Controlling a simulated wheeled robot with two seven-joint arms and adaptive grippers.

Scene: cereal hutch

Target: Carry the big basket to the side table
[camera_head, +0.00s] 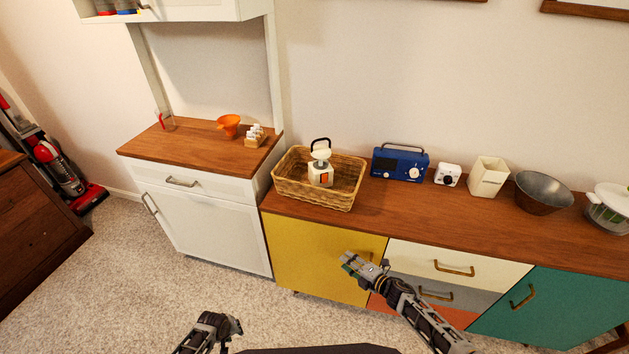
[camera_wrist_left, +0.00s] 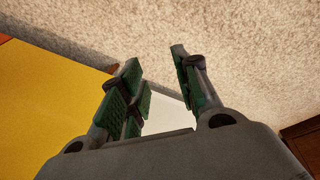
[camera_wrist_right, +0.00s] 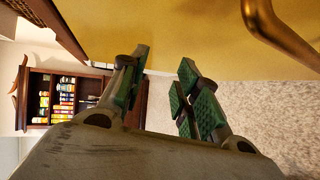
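The big wicker basket (camera_head: 341,195) stands upright on the left end of the long wooden-topped sideboard (camera_head: 440,218). A white kitchen scale or lantern-like item with a dark handle (camera_head: 320,172) sits inside it. My right gripper (camera_head: 352,262) is in front of the yellow door, below and apart from the basket. In the right wrist view its fingers (camera_wrist_right: 160,85) are spread with nothing between them. My left gripper (camera_head: 232,330) is low over the carpet. In the left wrist view its fingers (camera_wrist_left: 160,85) are apart and empty. I cannot tell which piece is the side table.
A blue radio (camera_head: 400,163), white camera (camera_head: 447,175), cream container (camera_head: 488,177) and dark bowl (camera_head: 543,192) stand right of the basket. The white hutch (camera_head: 205,215) holds an orange funnel (camera_head: 229,125). A red vacuum (camera_head: 60,165) and dark wooden furniture (camera_head: 35,230) are left. Carpet between is clear.

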